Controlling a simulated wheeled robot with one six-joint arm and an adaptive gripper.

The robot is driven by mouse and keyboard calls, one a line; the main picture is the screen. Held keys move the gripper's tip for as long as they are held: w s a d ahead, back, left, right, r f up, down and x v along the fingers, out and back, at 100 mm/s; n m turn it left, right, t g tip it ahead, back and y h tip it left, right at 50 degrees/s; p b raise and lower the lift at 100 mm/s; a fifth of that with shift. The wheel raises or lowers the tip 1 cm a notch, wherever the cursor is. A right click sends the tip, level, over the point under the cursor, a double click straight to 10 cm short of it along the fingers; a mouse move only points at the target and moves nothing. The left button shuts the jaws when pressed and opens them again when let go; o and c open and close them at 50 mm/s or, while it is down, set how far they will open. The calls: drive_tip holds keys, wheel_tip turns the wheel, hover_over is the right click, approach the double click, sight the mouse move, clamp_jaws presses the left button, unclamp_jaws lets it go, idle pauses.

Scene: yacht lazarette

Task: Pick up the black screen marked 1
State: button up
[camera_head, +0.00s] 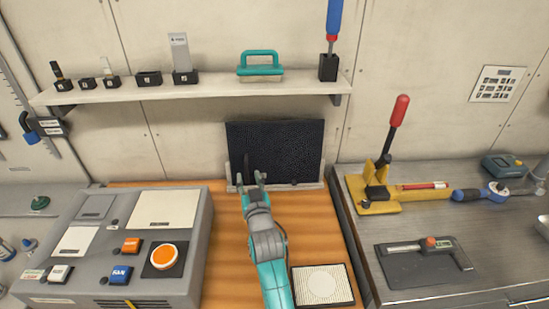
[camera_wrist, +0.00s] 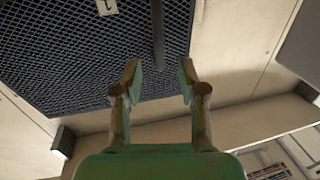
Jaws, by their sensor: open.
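The black screen (camera_head: 290,148) stands upright in a pale slotted base (camera_head: 312,185) at the back of the wooden worktop. In the wrist view it is a dark mesh panel (camera_wrist: 60,55) with a white tag marked 1 (camera_wrist: 107,7) at the top. A dark upright bar (camera_wrist: 158,35) shows in front of the mesh. My gripper (camera_head: 252,181) is open in front of the screen's lower left part. In the wrist view its two fingers (camera_wrist: 160,72) are apart with nothing between the tips, and the bar lies just beyond them. I cannot tell the exact gap.
A grey control panel (camera_head: 190,265) stands left of my arm. A framed pale pad (camera_head: 322,285) lies to the right. A shelf (camera_head: 210,90) with small blocks and a teal handle (camera_head: 260,62) runs above. The right bench holds a yellow tool with a red lever (camera_head: 398,110).

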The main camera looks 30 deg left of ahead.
sight(247, 169)
drive_tip(key=shift+x, duration=2.8)
clamp_jaws()
drive_tip(key=shift+r, duration=0.1)
